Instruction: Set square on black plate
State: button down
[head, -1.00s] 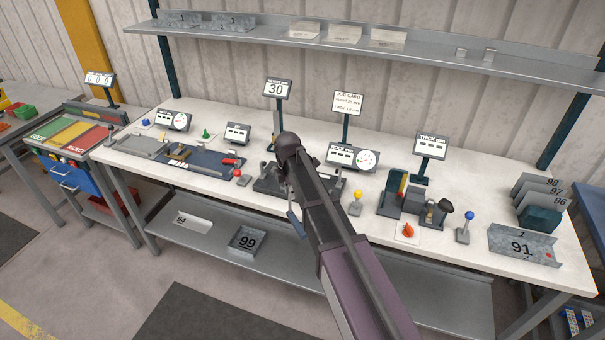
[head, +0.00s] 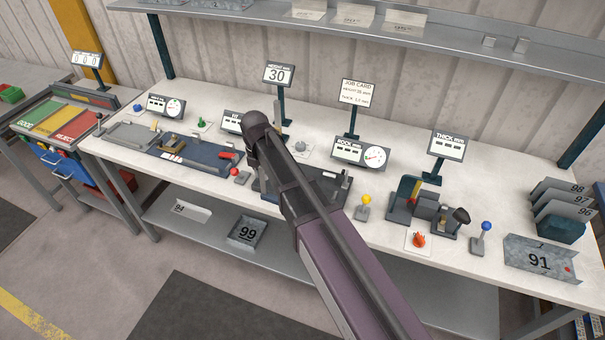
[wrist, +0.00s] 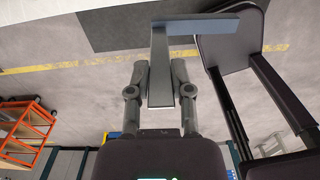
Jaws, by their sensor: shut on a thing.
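The square (wrist: 159,70) shows in the wrist view, with a grey leg pointing away from my gripper and a blue-grey leg crossing at its far end. My gripper (wrist: 160,85) is shut on the grey leg. In the head view my arm hides the gripper and the square. A dark plate (head: 326,190), which looks like the black plate, lies on the bench in the middle and is partly hidden behind my arm. I cannot tell the gap between the square and the plate.
A dark blue fixture (head: 200,154) lies left of my arm. A red knob (head: 235,172) and a yellow knob (head: 366,199) stand near the front edge. A thickness gauge stand (head: 427,208) and a bent part marked 91 (head: 540,260) are at right. A shelf (head: 330,20) runs above.

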jog(key=shift+w+a+r+n, duration=0.1)
jog(key=shift+w+a+n, duration=0.1)
jog(key=shift+a+n, duration=0.1)
jog(key=shift+w+d, duration=0.1)
jog(key=shift+w+d, duration=0.1)
jog(key=shift+w, duration=0.1)
jog(key=w+d+f+b, duration=0.1)
jog(key=w+d, duration=0.6)
jog(key=w, duration=0.5)
jog(key=shift+d+f, duration=0.2)
jog(key=shift+w+d+f+b, duration=0.1)
jog(key=shift+w+f+b, duration=0.05)
jog(key=shift+f+b, duration=0.5)
jog(key=shift+w+d+f+b, duration=0.15)
jog(key=shift+w+f+b, duration=0.05)
jog(key=shift+f+b, duration=0.45)
jog(key=shift+w+d+f+b, duration=0.1)
jog(key=shift+w+f+b, duration=0.05)
jog(key=shift+f+b, duration=0.5)
jog(key=c, duration=0.5)
grip_release()
jog(key=shift+c, duration=0.2)
